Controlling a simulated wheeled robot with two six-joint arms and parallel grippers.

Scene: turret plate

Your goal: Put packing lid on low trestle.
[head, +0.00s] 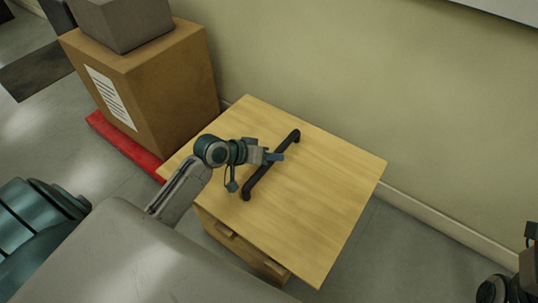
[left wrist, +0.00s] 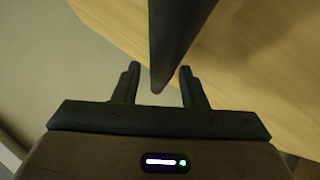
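A pale wooden panel (head: 325,190) lies flat on top of a wooden box-like body and carries a long black bar handle (head: 262,180). It looks like the packing lid, though I cannot be sure. My left gripper (head: 277,157) is over the panel at the bar. In the left wrist view the two fingers (left wrist: 160,88) are apart, with the dark bar (left wrist: 175,45) reaching between their tips and gaps on both sides. I cannot make out a low trestle. My right gripper does not show; only part of my right arm is at the lower right.
A cardboard box (head: 165,95) with a printed sheet stands on a red base (head: 120,143) at the upper left, with a grey box (head: 122,22) on top. The wall (head: 370,90) is close behind the panel. Grey floor shows to the right.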

